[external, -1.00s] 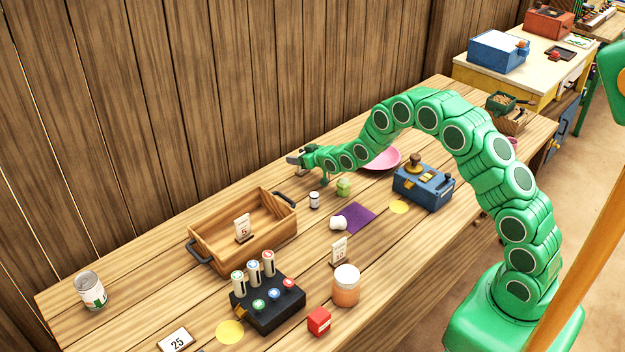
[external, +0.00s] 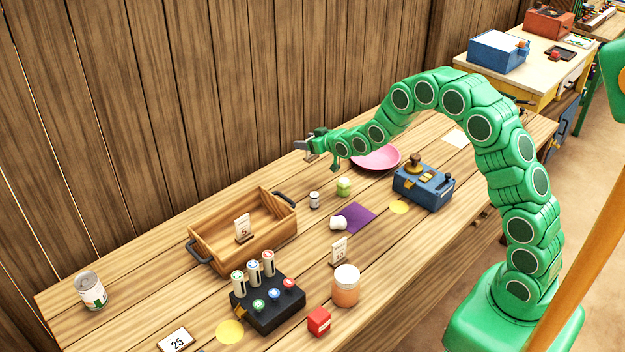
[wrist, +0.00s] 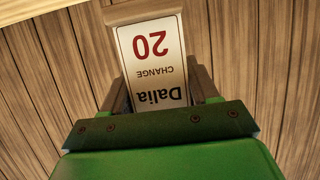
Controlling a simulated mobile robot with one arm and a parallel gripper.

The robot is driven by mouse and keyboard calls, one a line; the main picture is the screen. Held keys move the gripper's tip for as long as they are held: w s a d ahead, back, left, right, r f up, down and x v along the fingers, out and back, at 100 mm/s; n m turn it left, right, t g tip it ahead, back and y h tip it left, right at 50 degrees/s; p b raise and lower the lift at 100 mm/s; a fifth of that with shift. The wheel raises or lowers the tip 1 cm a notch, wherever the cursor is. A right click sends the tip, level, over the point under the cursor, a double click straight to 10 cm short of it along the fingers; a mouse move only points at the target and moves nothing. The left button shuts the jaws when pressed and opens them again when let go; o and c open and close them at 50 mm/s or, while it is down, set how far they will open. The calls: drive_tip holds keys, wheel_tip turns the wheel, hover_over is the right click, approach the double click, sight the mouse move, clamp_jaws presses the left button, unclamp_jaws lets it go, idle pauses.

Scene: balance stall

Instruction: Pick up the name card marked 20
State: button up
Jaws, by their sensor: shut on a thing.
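The name card marked 20 (wrist: 152,45) is white with a red "20", the word "CHANGE" and the name "Dalia", upside down in the wrist view. A wooden foot (wrist: 128,12) shows at its top edge there. My gripper (external: 303,147) is shut on the card, with a finger on either side of it in the wrist view. In the external view my gripper is above the far side of the table, near the plank wall. The card cannot be made out clearly in the external view.
A pink plate (external: 377,158) and a blue box with a knob (external: 423,187) are right of my gripper. A wooden tray (external: 215,262) holds a card marked 5 (external: 242,228). Cards marked 10 (external: 339,250) and 25 (external: 176,341) are nearer. The plank wall (external: 230,100) stands behind.

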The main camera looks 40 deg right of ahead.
drive_tip(key=v, duration=1)
drive_tip(key=shift+a+r, duration=0.35)
